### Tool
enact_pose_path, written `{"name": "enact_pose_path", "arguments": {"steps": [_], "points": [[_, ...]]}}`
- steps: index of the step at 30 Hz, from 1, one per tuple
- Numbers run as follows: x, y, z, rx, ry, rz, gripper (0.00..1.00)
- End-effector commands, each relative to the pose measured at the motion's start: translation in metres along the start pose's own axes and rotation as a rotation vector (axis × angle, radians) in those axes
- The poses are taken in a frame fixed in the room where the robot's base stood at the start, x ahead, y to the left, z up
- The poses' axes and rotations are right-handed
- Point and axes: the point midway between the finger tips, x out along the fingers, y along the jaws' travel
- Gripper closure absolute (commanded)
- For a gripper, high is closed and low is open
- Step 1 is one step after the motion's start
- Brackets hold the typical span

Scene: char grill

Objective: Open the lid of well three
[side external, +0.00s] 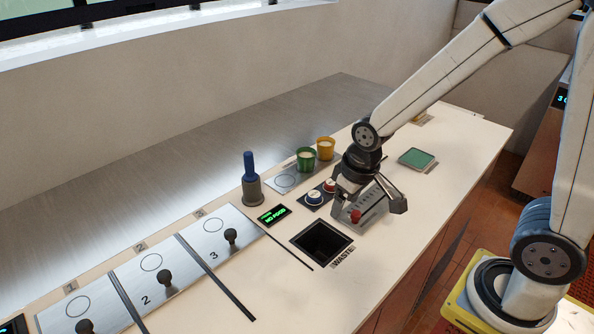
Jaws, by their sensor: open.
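The lid of well three (206,256) is a flat metal plate with the digit 3 printed on it. It lies flat and closed in the counter, at the right end of the row of lids. Its black knob (231,236) stands up near its right side, and a ring is marked on the plate. My gripper (375,222) is open and points down over the counter, to the right of the lid and well apart from it. No object shows between its fingers, though the arm hides part of that area.
A square waste opening (322,242) lies between the lid and my gripper. Green (306,159) and orange (326,148) cups stand farther back. A control box with a red button (355,216) is beside my gripper.

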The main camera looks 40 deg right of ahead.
Motion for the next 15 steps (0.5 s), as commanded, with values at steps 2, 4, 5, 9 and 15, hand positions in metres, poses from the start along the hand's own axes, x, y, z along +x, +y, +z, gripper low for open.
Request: {"name": "enact_pose_path", "arguments": {"steps": [2, 4, 5, 9, 15], "points": [[0.002, -0.009, -0.019, -0.022, -0.014, -0.005, 0.24], [0.003, -0.018, -0.035, -0.041, -0.029, -0.008, 0.24], [0.004, -0.022, -0.043, -0.050, -0.035, -0.010, 0.24], [0.008, -0.042, -0.074, -0.089, -0.065, -0.016, 0.24], [0.015, -0.076, -0.113, -0.143, -0.105, -0.023, 0.24]]}}
